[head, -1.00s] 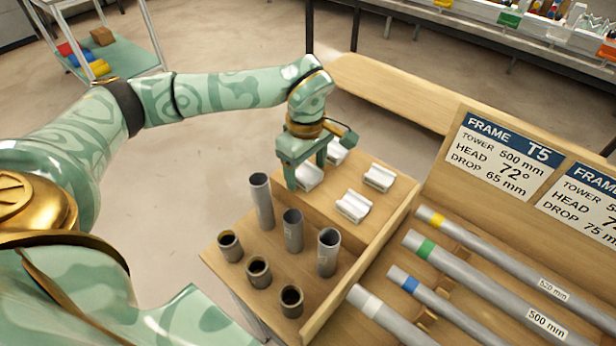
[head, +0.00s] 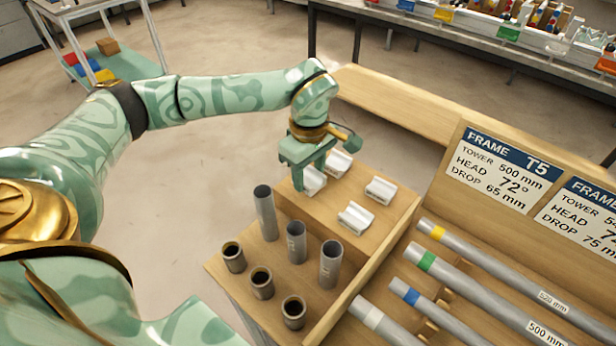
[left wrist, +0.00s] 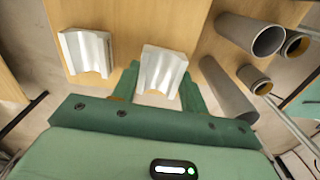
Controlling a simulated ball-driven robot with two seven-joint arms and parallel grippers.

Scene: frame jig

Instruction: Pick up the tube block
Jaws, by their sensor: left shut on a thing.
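Several white grooved tube blocks sit on the wooden tray's (head: 345,268) upper shelf. My left gripper (head: 312,178) points down over the left part of that shelf and is shut on one white tube block (head: 315,183). In the left wrist view this tube block (left wrist: 162,70) lies between the two green fingers of the left gripper (left wrist: 158,92). A second block (left wrist: 88,52) is beside it, apart from the fingers. In the head view the free blocks are a back one (head: 338,164), a right one (head: 380,190) and a front one (head: 355,217). My right gripper is not in view.
Upright grey tubes (head: 265,212) and short dark-lined collars (head: 262,282) stand in front of the blocks. Long grey tubes with coloured bands (head: 470,285) lie in a rack at the right, below frame signs (head: 502,165). Open floor lies left of the tray.

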